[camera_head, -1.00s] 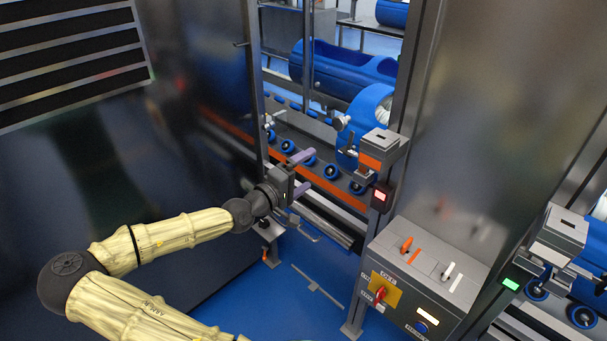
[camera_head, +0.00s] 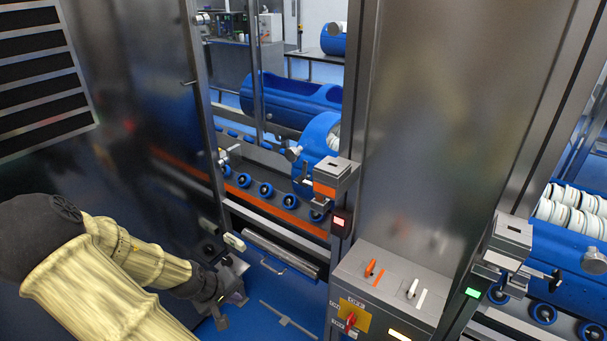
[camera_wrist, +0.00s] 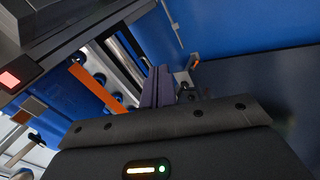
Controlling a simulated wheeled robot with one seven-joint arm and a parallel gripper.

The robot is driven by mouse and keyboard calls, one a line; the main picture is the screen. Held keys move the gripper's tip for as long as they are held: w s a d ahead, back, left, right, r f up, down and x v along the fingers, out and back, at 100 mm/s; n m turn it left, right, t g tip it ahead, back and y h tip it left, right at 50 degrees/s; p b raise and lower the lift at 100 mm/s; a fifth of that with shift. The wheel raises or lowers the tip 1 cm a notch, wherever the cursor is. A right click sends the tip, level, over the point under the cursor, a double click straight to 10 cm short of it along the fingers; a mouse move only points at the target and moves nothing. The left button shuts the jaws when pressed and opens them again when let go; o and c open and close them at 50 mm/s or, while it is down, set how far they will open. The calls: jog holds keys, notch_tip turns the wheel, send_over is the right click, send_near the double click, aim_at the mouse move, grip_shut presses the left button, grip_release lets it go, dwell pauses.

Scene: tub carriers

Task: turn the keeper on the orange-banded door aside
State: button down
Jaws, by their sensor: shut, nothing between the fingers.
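The orange band (camera_head: 262,193) runs along the foot of the left opening, where a blue tub (camera_head: 318,137) and small blue rollers show. It also shows in the wrist view (camera_wrist: 97,88). A grey latch box with an orange band (camera_head: 325,189) sits on the post right of the opening. A small pale lever (camera_head: 234,242) sits at the left end of the dark bar below the opening; I cannot tell which part is the keeper. My gripper (camera_head: 237,294) is low and left, below this lever, apart from it. Its purple fingers (camera_wrist: 157,86) are shut and empty.
A control box (camera_head: 385,290) with orange and white levers and a red knob stands right of the opening. A second latch box (camera_head: 510,235) with a green light is at right. Blue floor lies in front.

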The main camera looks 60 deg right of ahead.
jog(key=a+r+n+t+y, duration=0.1)
jog(key=a+r+y, duration=0.1)
jog(key=a+r, duration=0.2)
jog(key=a+r+n+t+y, duration=0.1)
jog(key=a+r, duration=0.3)
jog(key=a, duration=0.6)
jog(key=s+a+r+n+t+y, duration=0.1)
jog(key=a+r, duration=0.3)
jog(key=a, duration=0.4)
jog(key=shift+r+n+y, duration=0.25)
jog(key=shift+n+y, duration=0.25)
jog(key=shift+y, duration=0.4)
jog(key=shift+s, duration=0.1)
